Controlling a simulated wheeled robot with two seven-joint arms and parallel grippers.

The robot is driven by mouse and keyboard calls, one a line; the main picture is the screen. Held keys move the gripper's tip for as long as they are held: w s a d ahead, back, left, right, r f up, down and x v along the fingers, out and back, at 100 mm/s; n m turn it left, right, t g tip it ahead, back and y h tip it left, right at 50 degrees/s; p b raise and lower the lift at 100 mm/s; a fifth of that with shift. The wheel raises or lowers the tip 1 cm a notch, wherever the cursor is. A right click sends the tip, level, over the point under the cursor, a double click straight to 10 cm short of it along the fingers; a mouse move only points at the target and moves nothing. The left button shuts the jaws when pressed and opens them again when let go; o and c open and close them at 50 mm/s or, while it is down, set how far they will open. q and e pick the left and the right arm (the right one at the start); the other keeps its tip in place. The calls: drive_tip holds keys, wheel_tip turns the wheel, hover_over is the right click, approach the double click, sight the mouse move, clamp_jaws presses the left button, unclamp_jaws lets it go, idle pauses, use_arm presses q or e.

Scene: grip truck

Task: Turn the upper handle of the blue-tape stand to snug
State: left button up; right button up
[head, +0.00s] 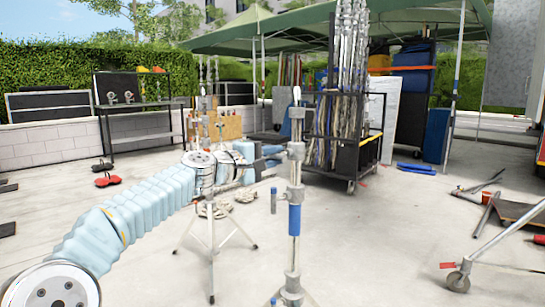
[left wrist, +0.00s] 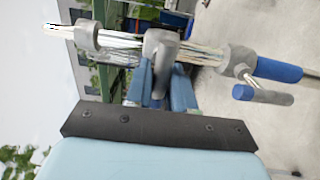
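The blue-tape stand (head: 295,180) is upright in front of me, with a band of blue tape (head: 294,220) around its grey post. It lies sideways in the left wrist view, with its tape (left wrist: 278,69) at right. The upper handle (left wrist: 164,52) sticks out from the upper collar (head: 296,151) toward my left gripper. My left gripper (head: 271,157) is beside the collar; its blue fingers (left wrist: 162,85) are apart, one on each side of the handle. I cannot tell whether they touch it. A lower handle (head: 273,200) hangs left of the post. My right gripper is not in view.
Another stand (head: 210,240) with spread legs is behind my left arm. A cart of metal poles (head: 345,140) stands behind at right. A wheeled metal leg (head: 485,240) and loose gear lie at right. Concrete floor between is clear.

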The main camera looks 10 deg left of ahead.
use_arm(q)
drive_tip(key=o, duration=0.3)
drive_tip(key=shift+o, duration=0.2)
drive_tip(key=shift+s+a+f, duration=0.15)
drive_tip(key=shift+s+a, duration=0.15)
drive_tip(key=b+v, duration=0.4)
drive_tip(key=v, duration=0.9)
drive_tip(key=shift+b, duration=0.3)
